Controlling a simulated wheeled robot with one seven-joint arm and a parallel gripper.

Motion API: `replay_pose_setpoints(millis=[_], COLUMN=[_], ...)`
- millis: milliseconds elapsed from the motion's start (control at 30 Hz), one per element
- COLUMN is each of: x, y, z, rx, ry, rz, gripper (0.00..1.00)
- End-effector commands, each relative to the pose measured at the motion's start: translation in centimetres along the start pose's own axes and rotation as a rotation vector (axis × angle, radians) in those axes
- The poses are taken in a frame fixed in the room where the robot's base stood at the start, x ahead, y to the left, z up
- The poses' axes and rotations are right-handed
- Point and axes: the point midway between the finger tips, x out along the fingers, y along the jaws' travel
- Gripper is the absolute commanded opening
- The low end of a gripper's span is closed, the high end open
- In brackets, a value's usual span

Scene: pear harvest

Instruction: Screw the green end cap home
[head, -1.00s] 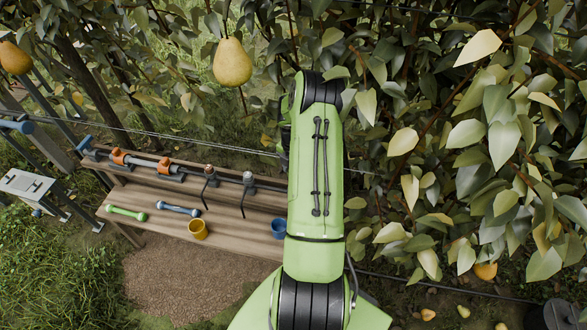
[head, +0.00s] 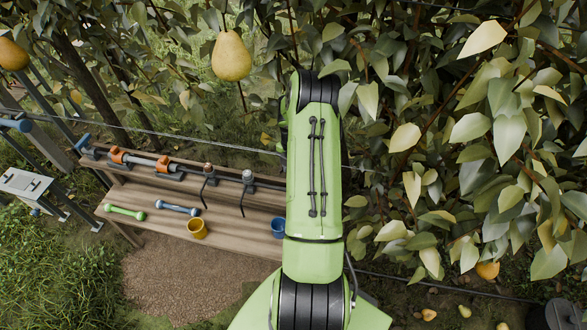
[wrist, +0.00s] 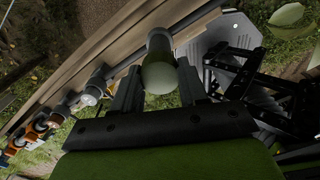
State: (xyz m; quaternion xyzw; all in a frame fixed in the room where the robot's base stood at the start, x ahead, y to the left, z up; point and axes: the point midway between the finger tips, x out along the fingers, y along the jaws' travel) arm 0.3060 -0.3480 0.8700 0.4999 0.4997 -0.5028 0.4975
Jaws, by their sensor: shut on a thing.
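In the wrist view, my gripper (wrist: 158,88) is shut on a pale grey-green rounded piece, which looks like the end cap (wrist: 159,76). One dark finger stands on each side of it. The cap sits in line with a grey cylindrical part (wrist: 158,46) just beyond it. I cannot tell whether the cap is fully seated on that part or how far its thread is engaged. In the head view, my green arm hides the gripper and the cap.
A wooden bench (head: 150,235) holds a green bar (head: 124,212), a blue bar (head: 178,208), a yellow cup (head: 197,229) and a blue cup (head: 278,228). A tube in orange clamps (head: 163,164) lies along its back. Leafy branches (head: 480,130) crowd the right; a pear (head: 231,57) hangs above.

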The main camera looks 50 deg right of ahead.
Motion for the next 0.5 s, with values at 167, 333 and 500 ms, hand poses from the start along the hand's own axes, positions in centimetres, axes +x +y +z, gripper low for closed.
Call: replay_pose_setpoints(millis=[167, 333, 500], x=[-0.05, -0.05, -0.06], y=[0.01, 0.01, 0.0], z=[0.0, 0.0, 0.01], rx=[0.0, 0.0, 0.0], ry=[0.0, 0.0, 0.0], rz=[0.001, 0.001, 0.001], gripper=[0.58, 0.72, 0.72])
